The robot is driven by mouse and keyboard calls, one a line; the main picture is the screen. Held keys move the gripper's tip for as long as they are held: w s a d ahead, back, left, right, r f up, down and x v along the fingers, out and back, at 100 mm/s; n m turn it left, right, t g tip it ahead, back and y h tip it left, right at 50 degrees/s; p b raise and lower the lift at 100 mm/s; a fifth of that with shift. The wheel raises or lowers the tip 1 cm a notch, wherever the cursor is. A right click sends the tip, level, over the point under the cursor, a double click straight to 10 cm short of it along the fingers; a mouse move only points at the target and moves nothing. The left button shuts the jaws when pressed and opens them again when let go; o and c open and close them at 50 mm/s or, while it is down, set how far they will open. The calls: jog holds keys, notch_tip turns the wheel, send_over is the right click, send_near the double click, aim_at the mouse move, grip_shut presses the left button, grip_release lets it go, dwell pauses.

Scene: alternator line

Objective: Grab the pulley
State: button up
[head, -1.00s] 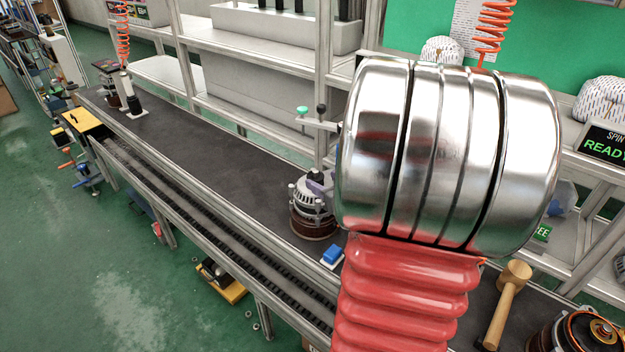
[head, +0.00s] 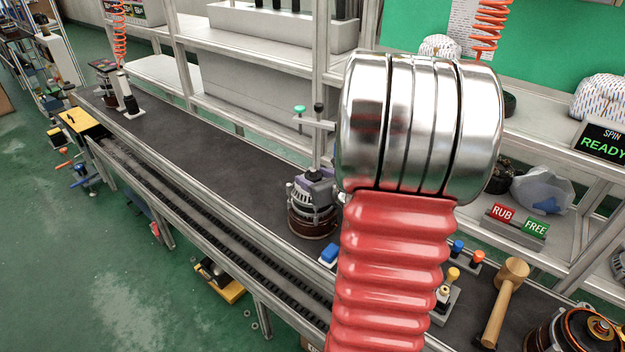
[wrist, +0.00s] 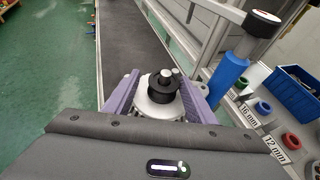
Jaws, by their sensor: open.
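The pulley (wrist: 163,92) is a small dark grooved wheel with a bright shaft end, on top of a silver alternator (wrist: 153,112) in the wrist view. In the head view the alternator (head: 311,218) stands upright on the dark bench, its top partly covered by my gripper (head: 318,186), and I cannot make out the pulley there. My gripper (wrist: 165,84) has purple fingers that are open, one on each side of the pulley. Gaps show between the fingers and the pulley, so it is not held. My silver and red arm hides part of the bench.
A blue block (head: 328,254) lies just in front of the alternator. A wooden mallet (head: 505,305) and another alternator part (head: 580,332) lie at right. A blue post (wrist: 229,72) stands right of the gripper in the wrist view.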

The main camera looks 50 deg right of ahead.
aim_at(315, 179)
jog(key=shift+c, duration=0.6)
jog(key=c, duration=0.9)
jog(key=shift+w+a, duration=0.1)
jog(key=shift+c, duration=0.2)
jog(key=shift+r, duration=0.3)
grip_shut()
notch_tip(315, 179, up, 8)
jog(key=shift+r, duration=0.75)
